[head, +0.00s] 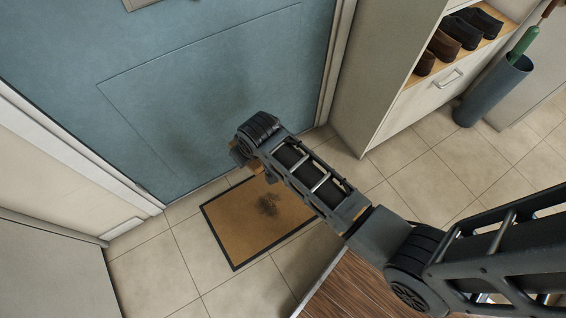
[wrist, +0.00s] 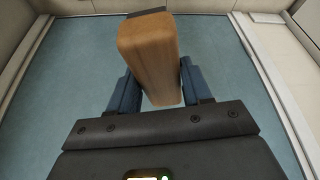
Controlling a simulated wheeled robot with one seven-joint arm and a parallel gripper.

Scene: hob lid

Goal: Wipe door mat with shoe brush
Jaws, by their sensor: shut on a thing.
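The door mat (head: 235,232) is tan with a dark border and lies on the tiled floor in front of the blue door. A dark smudge (head: 268,205) marks its middle. My gripper (head: 240,155) is above the mat's far side, close to the door, and partly hidden by my arm. In the wrist view my gripper (wrist: 158,88) is shut on the shoe brush (wrist: 150,55), a wooden block with a dark strip at its far end. In the head view the brush is mostly hidden. It looks held above the mat, not touching it.
The blue door (head: 180,95) stands behind the mat. A shoe cabinet (head: 425,105) with dark shoes (head: 445,40) is at the right, with an umbrella stand (head: 492,92) beside it. A wooden surface (head: 350,290) is at the front. Bare tiles surround the mat.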

